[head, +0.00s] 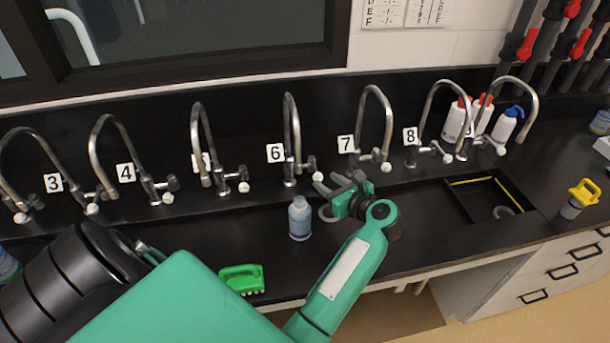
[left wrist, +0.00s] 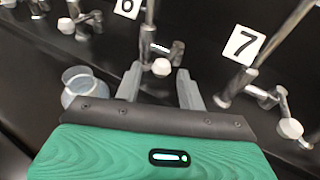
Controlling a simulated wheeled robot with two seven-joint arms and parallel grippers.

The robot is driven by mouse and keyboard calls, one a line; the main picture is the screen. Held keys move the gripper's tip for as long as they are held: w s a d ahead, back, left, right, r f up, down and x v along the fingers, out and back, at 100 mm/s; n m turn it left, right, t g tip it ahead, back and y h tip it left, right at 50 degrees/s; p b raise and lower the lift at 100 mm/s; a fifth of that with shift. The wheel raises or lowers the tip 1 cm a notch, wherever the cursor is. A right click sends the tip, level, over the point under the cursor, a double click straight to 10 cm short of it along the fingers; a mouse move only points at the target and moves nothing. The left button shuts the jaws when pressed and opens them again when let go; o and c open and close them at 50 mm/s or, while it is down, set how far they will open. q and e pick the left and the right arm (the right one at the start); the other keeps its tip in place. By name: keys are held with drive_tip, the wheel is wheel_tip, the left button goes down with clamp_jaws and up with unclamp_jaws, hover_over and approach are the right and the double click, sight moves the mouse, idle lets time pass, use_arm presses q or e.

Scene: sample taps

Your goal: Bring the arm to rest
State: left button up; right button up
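My left arm reaches in from the left over the black counter (head: 400,250). My left gripper (head: 335,184) is over the counter in front of taps 6 and 7, with its fingers apart and nothing between them. In the left wrist view the two grey fingers (left wrist: 160,88) are spread, with a tap handle beyond them. A bottle with bluish contents (head: 300,218) stands upright on the counter just left of the gripper. It also shows at the left in the left wrist view (left wrist: 80,85). My right gripper is not in view.
Curved taps, such as tap 6 (head: 290,140) and tap 7 (head: 374,125), line the back. A green brush (head: 242,279) lies near the front edge. A sink (head: 480,204) is at the right, with wash bottles (head: 504,126) behind and a yellow-topped item (head: 580,197) beyond.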

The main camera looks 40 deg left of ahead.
sight(318, 178)
use_arm(q)
drive_tip(key=shift+s+d+f+h, duration=0.15)
drive_tip(key=shift+d+f, duration=0.1)
drive_tip(key=shift+d, duration=0.25)
drive_tip(key=shift+w+d+f+h, duration=0.15)
drive_tip(key=shift+d+f, duration=0.1)
drive_tip(key=shift+d, duration=0.25)
drive_tip(key=p+x, duration=0.1)
drive_tip(key=x, duration=0.6)
drive_tip(key=shift+s+a+r, duration=0.15)
drive_tip(key=shift+r, duration=0.05)
drive_tip(key=shift+s+a+p, duration=0.1)
drive_tip(key=shift+s+p, duration=0.05)
drive_tip(key=shift+p, duration=0.35)
drive_tip(key=shift+s, duration=0.1)
